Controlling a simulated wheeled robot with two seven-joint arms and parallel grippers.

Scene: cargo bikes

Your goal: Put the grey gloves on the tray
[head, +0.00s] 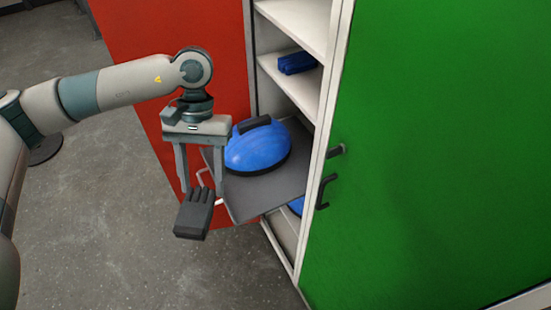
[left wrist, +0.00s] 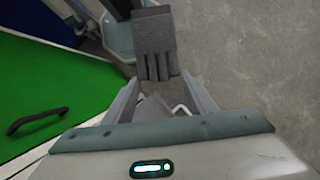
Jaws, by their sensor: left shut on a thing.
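The dark grey gloves (head: 192,222) hang at the fingertips of my left gripper (head: 203,191), which is shut on them. They also show in the left wrist view (left wrist: 155,48), just beyond the fingers. The grey tray (head: 275,187) sticks out of the open cabinet and bears a blue dome-shaped object with a black handle (head: 257,147). In the head view the gloves are left of the tray's front edge, over the floor. Part of the tray is hidden behind the blue object. My right gripper is not in view.
The white cabinet shelf (head: 290,85) above the tray holds a dark blue item (head: 297,63). A green door (head: 430,150) stands on the right and a red panel (head: 130,40) on the left. The tray's front right part is bare.

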